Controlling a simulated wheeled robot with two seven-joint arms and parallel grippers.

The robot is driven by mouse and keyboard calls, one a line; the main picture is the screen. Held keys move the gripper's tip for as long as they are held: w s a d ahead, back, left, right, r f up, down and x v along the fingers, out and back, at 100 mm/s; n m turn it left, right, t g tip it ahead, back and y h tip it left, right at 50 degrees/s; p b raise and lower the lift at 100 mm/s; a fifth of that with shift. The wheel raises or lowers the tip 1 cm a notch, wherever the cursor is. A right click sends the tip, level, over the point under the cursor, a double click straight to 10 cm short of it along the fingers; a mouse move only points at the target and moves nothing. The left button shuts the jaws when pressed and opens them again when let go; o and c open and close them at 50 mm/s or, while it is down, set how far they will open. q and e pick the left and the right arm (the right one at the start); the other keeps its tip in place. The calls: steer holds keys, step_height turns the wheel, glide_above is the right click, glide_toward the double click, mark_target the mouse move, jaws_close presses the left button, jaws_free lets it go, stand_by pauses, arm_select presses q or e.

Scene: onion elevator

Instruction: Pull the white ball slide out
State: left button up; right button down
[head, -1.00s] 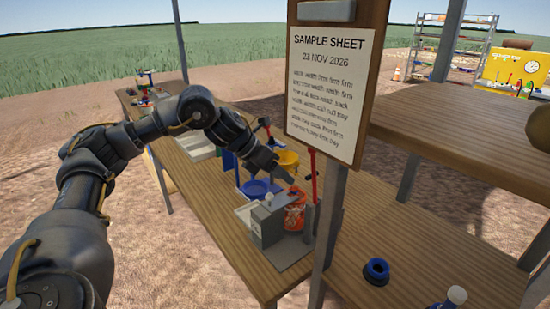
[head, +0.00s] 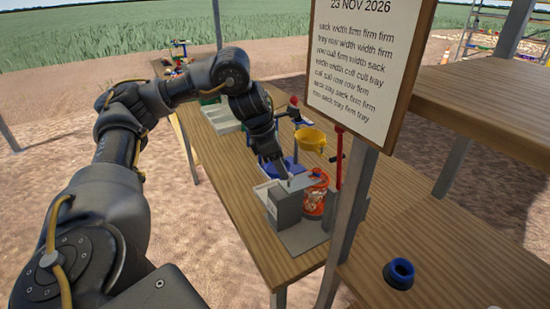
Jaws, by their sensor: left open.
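The grey box (head: 285,205) with the slide stands on a grey base plate (head: 304,237) on the wooden table. The slide's white ball is not clear now; my left gripper covers the spot at the box's top. My left gripper (head: 284,176) comes from above and behind, pointing down, its fingertips at the top of the box. It is open; whether the ball lies between its fingers cannot be told. My right gripper is not in view.
An orange-red container (head: 316,193) stands right beside the box, with a red post (head: 336,172) behind. The sample sheet (head: 357,60) hangs at right.

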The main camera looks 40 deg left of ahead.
mark_target(284, 189)
arm_select(q)
steer(key=x, duration=0.3)
steer(key=shift+w+d+f, duration=0.1)
steer(key=shift+d+f, duration=0.05)
steer(key=shift+f, duration=0.5)
steer(key=shift+w+d+f, duration=0.1)
steer(key=shift+f, duration=0.15)
jaws_close()
steer(key=shift+s+a, duration=0.2)
steer(key=shift+s, duration=0.35)
steer(key=shift+s+a, duration=0.15)
steer(key=shift+s, duration=0.45)
steer(key=shift+s+a, duration=0.2)
steer(key=shift+s, duration=0.4)
steer(key=shift+s+a, duration=0.15)
steer(key=shift+s, duration=0.45)
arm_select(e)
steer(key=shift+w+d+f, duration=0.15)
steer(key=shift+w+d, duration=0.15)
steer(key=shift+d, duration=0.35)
arm_select(q)
steer(key=shift+s, duration=0.1)
